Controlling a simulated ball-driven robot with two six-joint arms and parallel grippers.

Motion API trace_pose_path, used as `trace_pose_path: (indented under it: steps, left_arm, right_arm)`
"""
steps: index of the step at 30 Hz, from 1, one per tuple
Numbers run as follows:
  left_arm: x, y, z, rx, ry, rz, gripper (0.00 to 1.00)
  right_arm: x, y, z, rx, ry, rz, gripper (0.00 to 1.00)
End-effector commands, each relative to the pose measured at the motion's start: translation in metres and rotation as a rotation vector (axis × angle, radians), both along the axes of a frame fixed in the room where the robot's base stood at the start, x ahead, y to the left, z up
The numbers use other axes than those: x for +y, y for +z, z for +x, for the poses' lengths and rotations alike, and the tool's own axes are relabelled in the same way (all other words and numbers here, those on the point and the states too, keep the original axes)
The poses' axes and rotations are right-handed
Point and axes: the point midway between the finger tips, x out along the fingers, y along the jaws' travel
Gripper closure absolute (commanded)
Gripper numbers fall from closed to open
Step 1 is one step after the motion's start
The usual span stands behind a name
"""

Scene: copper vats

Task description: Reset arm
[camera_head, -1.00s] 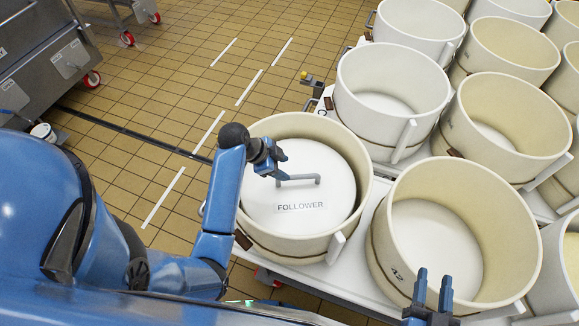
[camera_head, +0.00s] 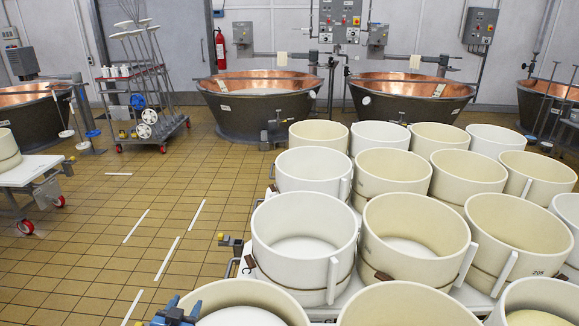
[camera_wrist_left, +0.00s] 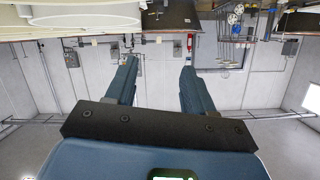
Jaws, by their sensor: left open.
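My left gripper (camera_head: 176,314) shows at the bottom edge of the head view, in front of the rim of a cream mould (camera_head: 243,292) with a white disc inside. In the left wrist view its two blue fingers (camera_wrist_left: 158,75) stand wide apart with nothing between them. That view appears upside down, with the wall and the floor items at the top. My right gripper is not in the head view. The handle and label of the white disc are out of view now.
Several round moulds (camera_head: 304,236) stand close together on white carts at the right. Copper vats (camera_head: 258,100) line the back wall. A wheeled rack (camera_head: 145,95) stands at the back left.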

Motion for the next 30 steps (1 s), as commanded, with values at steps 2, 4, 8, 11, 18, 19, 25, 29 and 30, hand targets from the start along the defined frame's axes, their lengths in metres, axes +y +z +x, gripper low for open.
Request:
trace_pose_path:
  steps: [2, 4, 8, 11, 18, 19, 25, 29, 30]
  left_arm:
    - [0.001, 0.004, -0.019, -0.08, 0.055, -0.042, 0.47]
    - [0.002, 0.011, -0.037, -0.158, 0.096, -0.079, 0.47]
    - [-0.002, 0.024, -0.08, -0.294, 0.139, -0.143, 0.47]
    - [-0.009, 0.033, -0.114, -0.377, 0.144, -0.181, 0.47]
    - [-0.029, 0.046, -0.197, -0.471, 0.105, -0.224, 0.47]
    - [-0.031, 0.045, -0.206, -0.468, 0.099, -0.223, 0.47]
    - [-0.043, 0.031, -0.254, -0.379, 0.068, -0.204, 0.47]
    - [-0.047, 0.019, -0.273, -0.32, 0.059, -0.206, 0.47]
    - [-0.047, 0.017, -0.277, -0.307, 0.058, -0.205, 0.47]
  right_arm:
    - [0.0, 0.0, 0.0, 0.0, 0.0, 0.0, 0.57]
    - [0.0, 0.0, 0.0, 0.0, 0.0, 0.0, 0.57]
    - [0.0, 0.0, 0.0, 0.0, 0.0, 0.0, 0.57]
    - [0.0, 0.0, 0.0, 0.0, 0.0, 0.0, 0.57]
    - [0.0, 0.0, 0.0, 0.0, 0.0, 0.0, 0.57]
    - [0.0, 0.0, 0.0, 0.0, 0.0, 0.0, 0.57]
    - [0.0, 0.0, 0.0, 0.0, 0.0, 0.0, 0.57]
    - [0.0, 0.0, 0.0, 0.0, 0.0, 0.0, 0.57]
    - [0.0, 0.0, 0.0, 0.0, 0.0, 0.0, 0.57]
